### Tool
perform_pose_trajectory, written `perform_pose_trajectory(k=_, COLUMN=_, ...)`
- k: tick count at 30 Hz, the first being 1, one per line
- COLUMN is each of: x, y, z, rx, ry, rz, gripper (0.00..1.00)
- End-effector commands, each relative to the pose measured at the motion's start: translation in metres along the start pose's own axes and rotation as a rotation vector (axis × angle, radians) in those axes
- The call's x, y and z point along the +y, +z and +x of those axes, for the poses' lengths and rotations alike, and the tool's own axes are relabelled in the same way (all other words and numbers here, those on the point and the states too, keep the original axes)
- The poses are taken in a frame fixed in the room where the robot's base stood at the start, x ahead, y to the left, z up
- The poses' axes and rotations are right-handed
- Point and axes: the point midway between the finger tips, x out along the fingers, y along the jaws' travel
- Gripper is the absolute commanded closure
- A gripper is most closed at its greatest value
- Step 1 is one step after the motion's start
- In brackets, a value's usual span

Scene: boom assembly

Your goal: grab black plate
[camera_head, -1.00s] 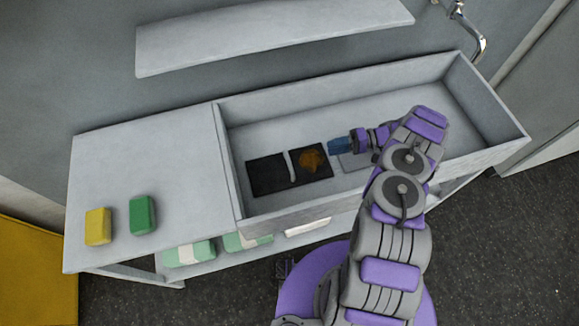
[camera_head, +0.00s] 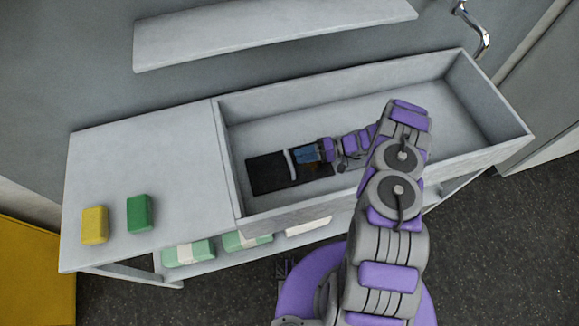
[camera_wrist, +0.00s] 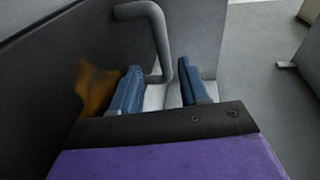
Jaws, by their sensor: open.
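The black plate (camera_head: 266,176) lies flat in the left part of the sink basin. A pale bar-like handle (camera_head: 292,164) stands across its middle. My gripper (camera_head: 306,154) is over the plate's right part, close to the handle, and covers most of a brown stain there. In the wrist view, the dark plate (camera_wrist: 45,85) fills the left, with the brown stain (camera_wrist: 97,88) beside the left finger. The bent grey handle (camera_wrist: 158,40) reaches down between the two blue fingers of my open gripper (camera_wrist: 160,90). I cannot tell whether either finger touches it.
The basin (camera_head: 390,180) has raised walls around the plate; its right part is clear. A yellow sponge (camera_head: 95,225) and a green sponge (camera_head: 139,213) sit on the counter at left. A tap (camera_head: 474,30) is at the back right, and a shelf (camera_head: 275,30) hangs above.

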Motion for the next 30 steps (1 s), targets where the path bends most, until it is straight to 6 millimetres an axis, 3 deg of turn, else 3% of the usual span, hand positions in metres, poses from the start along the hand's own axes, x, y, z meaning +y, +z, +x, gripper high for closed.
perform_pose_trajectory(k=5, x=0.000, y=0.000, z=0.008, rx=0.000, ry=0.002, rz=-0.001, gripper=0.55)
perform_pose_trajectory(k=15, x=-0.005, y=0.002, z=0.050, rx=0.000, ry=0.000, rz=-0.002, gripper=0.55)
perform_pose_trajectory(k=22, x=-0.005, y=0.002, z=0.053, rx=0.001, ry=0.001, rz=-0.003, gripper=0.55)
perform_pose_trajectory(k=30, x=-0.005, y=0.003, z=0.053, rx=0.001, ry=0.001, rz=-0.002, gripper=0.79)
